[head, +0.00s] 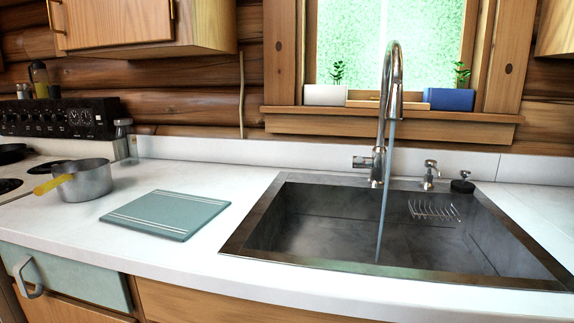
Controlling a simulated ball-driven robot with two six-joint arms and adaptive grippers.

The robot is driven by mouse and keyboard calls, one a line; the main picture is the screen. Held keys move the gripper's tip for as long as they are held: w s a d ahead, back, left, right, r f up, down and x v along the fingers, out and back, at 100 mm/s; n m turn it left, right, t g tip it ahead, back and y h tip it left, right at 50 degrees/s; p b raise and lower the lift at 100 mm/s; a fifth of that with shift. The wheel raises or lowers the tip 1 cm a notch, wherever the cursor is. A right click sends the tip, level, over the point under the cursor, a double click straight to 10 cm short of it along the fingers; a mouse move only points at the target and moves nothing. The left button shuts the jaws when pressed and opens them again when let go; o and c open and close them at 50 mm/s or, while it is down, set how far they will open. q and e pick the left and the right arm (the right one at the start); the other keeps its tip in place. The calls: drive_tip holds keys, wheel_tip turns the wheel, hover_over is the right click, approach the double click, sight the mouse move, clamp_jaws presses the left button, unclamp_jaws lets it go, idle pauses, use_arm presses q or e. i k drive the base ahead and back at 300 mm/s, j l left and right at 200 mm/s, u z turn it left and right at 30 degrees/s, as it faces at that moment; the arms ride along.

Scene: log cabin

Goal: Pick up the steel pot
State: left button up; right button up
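The steel pot (88,181) stands upright on the white counter at the left, beside the stove. Its yellow handle (52,185) points left toward the stove. The inside of the pot shows only in part, and I cannot tell whether it holds anything. Neither of my grippers is in the head view.
A teal cutting board (167,213) lies right of the pot. A sink (400,225) with a running faucet (384,120) fills the right. The stove (22,178) is at the far left, and a metal shaker (123,140) stands behind the pot. A wooden cabinet (140,25) hangs above.

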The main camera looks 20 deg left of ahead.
sight(87, 178)
drive_tip(key=j+u, duration=0.2)
drive_tip(key=u, duration=1.7)
